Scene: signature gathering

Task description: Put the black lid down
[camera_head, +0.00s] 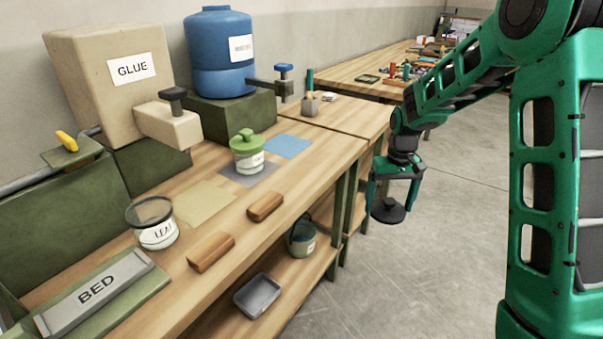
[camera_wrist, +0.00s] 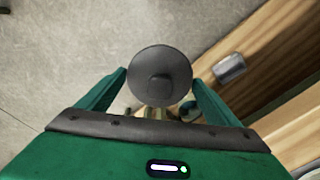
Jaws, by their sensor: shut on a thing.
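The black lid (camera_head: 387,210) is a round dark disc with a knob on top. The lid looks about level.
The wooden workbench (camera_head: 228,215) carries a dark-rimmed LEAF container (camera_head: 157,233), a green-lidded pot (camera_head: 247,158), two wooden blocks and several coloured mats. Its lower shelf holds a grey tray (camera_head: 257,296) and a pail (camera_head: 301,240). A second table (camera_head: 350,72) stands behind.

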